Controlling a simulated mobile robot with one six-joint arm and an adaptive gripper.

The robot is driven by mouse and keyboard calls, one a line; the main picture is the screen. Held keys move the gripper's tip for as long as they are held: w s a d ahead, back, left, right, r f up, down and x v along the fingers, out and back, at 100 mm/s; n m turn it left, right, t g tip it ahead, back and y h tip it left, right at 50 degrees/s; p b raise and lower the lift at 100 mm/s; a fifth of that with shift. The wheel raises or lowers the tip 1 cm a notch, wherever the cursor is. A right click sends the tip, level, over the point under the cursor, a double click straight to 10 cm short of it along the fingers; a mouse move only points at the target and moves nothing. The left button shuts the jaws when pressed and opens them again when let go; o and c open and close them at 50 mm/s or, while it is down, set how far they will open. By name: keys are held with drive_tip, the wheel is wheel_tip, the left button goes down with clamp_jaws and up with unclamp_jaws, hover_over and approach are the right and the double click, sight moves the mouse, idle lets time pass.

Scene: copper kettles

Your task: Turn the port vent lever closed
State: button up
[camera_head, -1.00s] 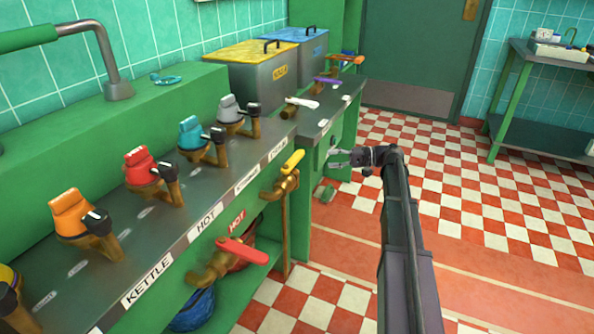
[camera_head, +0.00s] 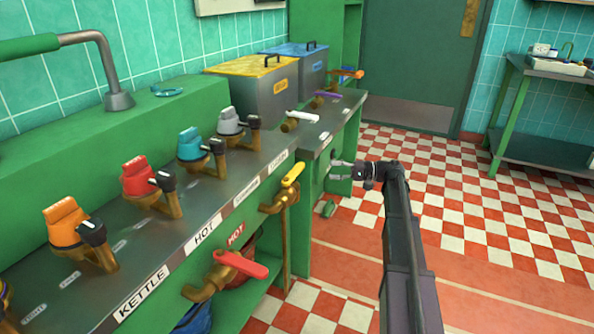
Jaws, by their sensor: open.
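My gripper (camera_head: 341,170) is open and empty, in front of the green side of the counter. Several levers show, but no label reading port vent is legible, so I cannot tell which is that lever. A red lever (camera_head: 241,264) and a yellow lever (camera_head: 293,174) sit on brass taps at the counter's front. Farther back are a white lever (camera_head: 303,116), a purple lever (camera_head: 328,94) and an orange lever (camera_head: 352,74). My gripper is apart from all of them.
Orange, red, teal and grey knobs (camera_head: 68,222) on brass fittings line the metal counter top (camera_head: 150,232). A yellow-lidded bin (camera_head: 252,90) and a blue-lidded bin (camera_head: 300,66) stand behind. The checkered floor (camera_head: 450,190) to the right is open; a metal table (camera_head: 540,100) stands far right.

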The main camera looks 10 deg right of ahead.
sight(302, 169)
drive_tip(key=x, duration=1.2)
drive_tip(key=shift+w+a, duration=0.1)
drive_tip(key=shift+a, duration=0.05)
clamp_jaws()
